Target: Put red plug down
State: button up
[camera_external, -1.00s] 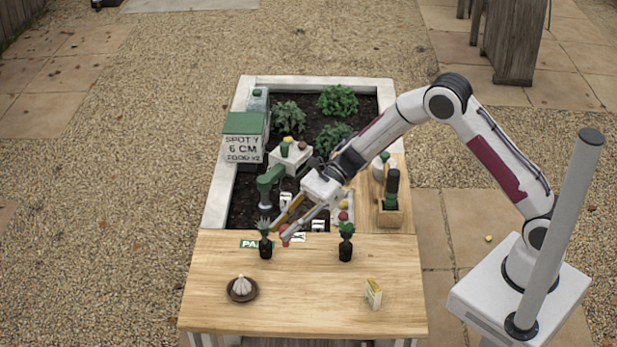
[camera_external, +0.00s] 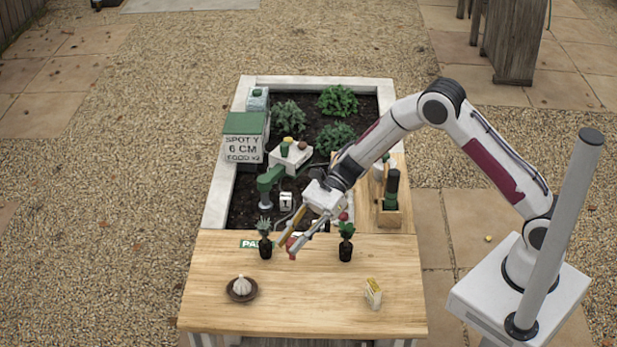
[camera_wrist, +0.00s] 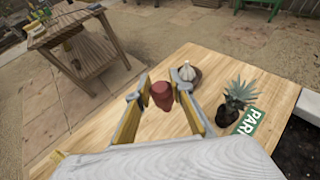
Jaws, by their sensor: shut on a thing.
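My gripper (camera_external: 287,247) is over the back part of the wooden table, between two small potted plants. It is shut on the red plug (camera_wrist: 162,95), which sits between its two fingers in the wrist view. The red plug also shows at the fingertips in the external view (camera_external: 292,246). Whether the plug touches the table cannot be told.
A spiky plant (camera_external: 265,240) stands just left of my gripper and a leafy plant (camera_external: 346,243) to the right. A brown dish (camera_external: 253,294) with garlic and a small yellow-white packet (camera_external: 373,293) lie nearer the front. The table's middle is clear. A planted bed lies behind.

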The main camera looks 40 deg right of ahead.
aim_at(292, 263)
jog(key=shift+f, duration=1.85)
jog(key=shift+f, duration=0.1)
jog(key=shift+f, duration=1.8)
jog(key=shift+f, duration=0.1)
jog(key=o, duration=1)
jog(key=shift+c, duration=0.2)
jog(key=v, duration=1.2)
